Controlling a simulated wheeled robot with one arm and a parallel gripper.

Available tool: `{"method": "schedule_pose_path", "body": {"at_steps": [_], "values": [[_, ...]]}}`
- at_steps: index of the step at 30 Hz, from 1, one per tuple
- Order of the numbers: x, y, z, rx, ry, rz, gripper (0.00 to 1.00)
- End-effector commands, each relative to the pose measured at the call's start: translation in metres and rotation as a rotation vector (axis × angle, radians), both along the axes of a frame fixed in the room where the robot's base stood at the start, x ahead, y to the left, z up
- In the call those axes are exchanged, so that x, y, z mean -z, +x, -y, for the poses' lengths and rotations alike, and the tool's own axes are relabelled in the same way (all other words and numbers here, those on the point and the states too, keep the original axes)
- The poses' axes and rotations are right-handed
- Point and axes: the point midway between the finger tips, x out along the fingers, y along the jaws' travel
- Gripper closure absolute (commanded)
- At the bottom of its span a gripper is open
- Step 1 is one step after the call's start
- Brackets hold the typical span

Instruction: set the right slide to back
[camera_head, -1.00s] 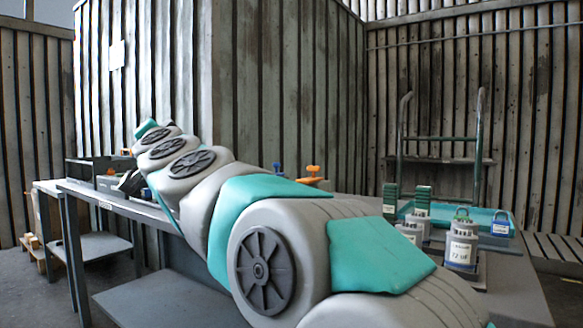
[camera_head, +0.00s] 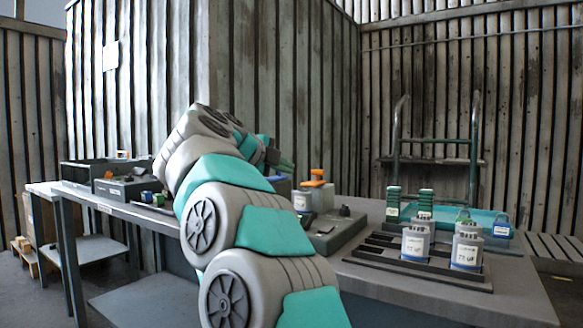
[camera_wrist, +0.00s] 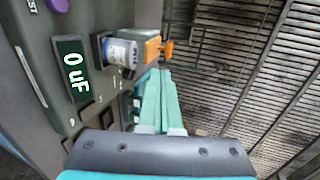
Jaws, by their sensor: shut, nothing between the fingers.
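My gripper (camera_wrist: 165,75) shows in the wrist view with its two teal fingers shut together and nothing between them. Its tips are beside an orange part (camera_wrist: 153,50) and a white-labelled cylinder (camera_wrist: 120,52) on a dark panel. In the head view my gripper (camera_head: 285,165) is partly hidden behind my arm, left of the orange part (camera_head: 317,177). I cannot tell for certain which part is the right slide. A dark box (camera_head: 335,232) with a small black knob (camera_head: 345,211) stands in front of the orange part.
The wrist view shows a display reading "0 uF" (camera_wrist: 72,78) and a purple knob (camera_wrist: 58,5). Grey labelled canisters (camera_head: 467,247) stand on a dark rack at right, near a teal tray (camera_head: 455,217). Dark bins (camera_head: 130,188) are at left. A hand truck (camera_head: 437,150) stands behind.

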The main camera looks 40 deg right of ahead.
Motion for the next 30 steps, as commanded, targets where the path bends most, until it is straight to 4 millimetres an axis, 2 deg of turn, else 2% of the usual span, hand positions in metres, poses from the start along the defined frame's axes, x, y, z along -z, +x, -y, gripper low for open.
{"method": "schedule_pose_path", "body": {"at_steps": [12,15,21,30], "values": [[0.024,0.029,0.074,0.005,-0.001,0.0,1.0],[0.023,0.034,0.086,0.003,-0.004,0.002,1.0],[0.023,0.042,0.103,0.004,-0.003,0.001,1.0],[0.023,0.044,0.11,0.001,-0.004,0.001,1.0]]}}
